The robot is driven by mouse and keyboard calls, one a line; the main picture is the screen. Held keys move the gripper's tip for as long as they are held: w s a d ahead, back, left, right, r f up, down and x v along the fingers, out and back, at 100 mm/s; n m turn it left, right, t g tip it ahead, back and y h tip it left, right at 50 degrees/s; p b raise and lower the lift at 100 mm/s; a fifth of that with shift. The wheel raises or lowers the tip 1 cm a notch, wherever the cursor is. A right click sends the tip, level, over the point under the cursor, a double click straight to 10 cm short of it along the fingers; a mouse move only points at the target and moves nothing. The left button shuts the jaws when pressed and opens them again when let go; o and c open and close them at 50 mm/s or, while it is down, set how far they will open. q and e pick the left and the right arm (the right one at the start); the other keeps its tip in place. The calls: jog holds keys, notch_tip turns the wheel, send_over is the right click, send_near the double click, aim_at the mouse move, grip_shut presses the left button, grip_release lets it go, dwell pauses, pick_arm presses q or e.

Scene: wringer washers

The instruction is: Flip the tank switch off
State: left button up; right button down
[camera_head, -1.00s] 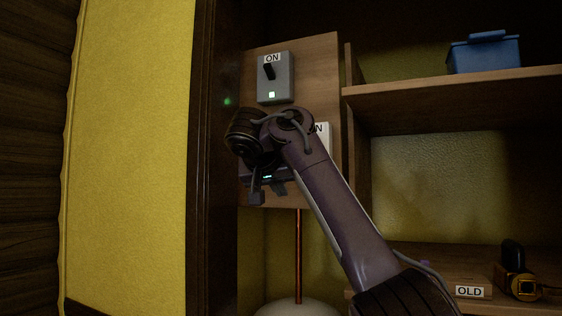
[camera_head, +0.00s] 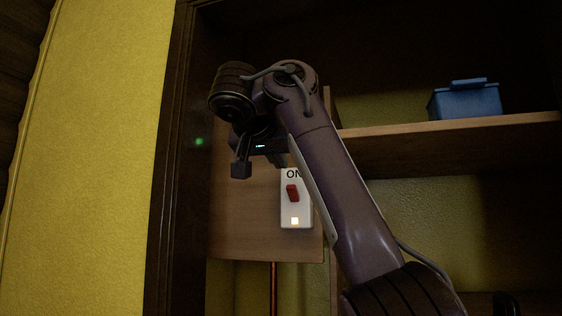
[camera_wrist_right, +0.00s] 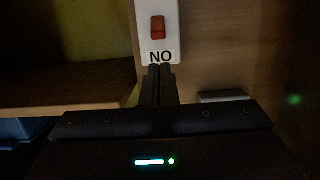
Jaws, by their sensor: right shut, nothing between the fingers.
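A white switch box (camera_head: 295,213) with a red lever (camera_head: 292,193) is on the wooden panel. Its label reads ON and its small light glows. In the right wrist view the white box (camera_wrist_right: 143,30) and red lever (camera_wrist_right: 158,27) appear upside down, just beyond my fingertips. My right gripper (camera_head: 242,168) is shut and empty, up and left of the white box in the head view. It also shows in the wrist view (camera_wrist_right: 160,70). My left gripper is out of view.
The wooden panel (camera_head: 250,225) sits in a dark cabinet recess, beside a dark upright post (camera_head: 173,150) and a yellow wall (camera_head: 95,150). A shelf (camera_head: 450,130) with a blue box (camera_head: 465,101) is on the right. A copper pipe (camera_head: 274,285) runs below the panel.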

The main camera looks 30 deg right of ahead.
aim_at(290, 188)
jog(key=p+x, duration=0.3)
jog(key=x, duration=0.4)
jog(key=shift+w+d, duration=0.15)
jog(key=shift+d, duration=0.1)
jog(key=shift+w+d+f+p, duration=0.2)
jog(key=shift+w+d+p, duration=0.1)
jog(key=shift+p, duration=0.1)
jog(key=shift+f, duration=0.1)
